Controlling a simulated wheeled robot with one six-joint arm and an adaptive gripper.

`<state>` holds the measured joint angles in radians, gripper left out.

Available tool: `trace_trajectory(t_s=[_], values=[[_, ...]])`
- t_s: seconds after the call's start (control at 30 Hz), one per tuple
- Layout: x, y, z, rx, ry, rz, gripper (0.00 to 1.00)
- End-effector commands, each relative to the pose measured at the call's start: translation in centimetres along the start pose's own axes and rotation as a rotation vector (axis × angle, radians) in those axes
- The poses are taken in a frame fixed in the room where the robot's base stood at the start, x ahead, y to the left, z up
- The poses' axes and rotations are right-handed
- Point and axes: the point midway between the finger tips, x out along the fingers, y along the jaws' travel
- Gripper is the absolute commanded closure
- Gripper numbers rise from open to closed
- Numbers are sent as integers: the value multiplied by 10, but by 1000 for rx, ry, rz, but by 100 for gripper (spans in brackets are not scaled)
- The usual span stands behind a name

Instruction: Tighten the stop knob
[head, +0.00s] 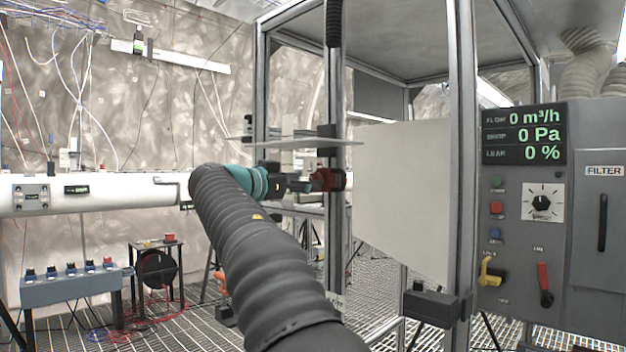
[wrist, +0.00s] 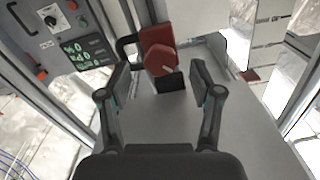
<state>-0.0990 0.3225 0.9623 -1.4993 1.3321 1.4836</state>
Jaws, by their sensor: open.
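The stop knob is red (head: 327,179) and sits on the grey upright post of the frame, near the middle of the head view. In the wrist view the red knob (wrist: 160,61) lies just ahead of and between the fingertips, with a red block behind it and a dark part below. My gripper (head: 310,184) reaches toward the knob from the left in the head view. In the wrist view my gripper (wrist: 159,76) is open and empty, one finger on either side of the knob's line. Whether a fingertip touches the knob cannot be told.
A pale flat plate (head: 300,143) lies just above my gripper. A white panel (head: 402,200) hangs right of the post. A grey control cabinet (head: 540,240) with a display, buttons and levers stands at the right. A white pipe (head: 110,192) runs at the left.

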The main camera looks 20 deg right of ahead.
Motion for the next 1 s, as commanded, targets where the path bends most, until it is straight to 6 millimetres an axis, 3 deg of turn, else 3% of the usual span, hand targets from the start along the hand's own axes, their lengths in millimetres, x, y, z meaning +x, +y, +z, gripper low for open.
trace_trajectory(t_s=[0.23, 0.63, 0.67, 0.9, 1.0], values=[[31, 0, -1, 0, 0, 1, 35], [38, 0, 0, 0, 0, 0, 35], [38, 0, 0, 0, 0, 0, 38], [38, 0, 0, 0, 0, 0, 96], [36, 0, 0, 1, 0, 0, 96]])
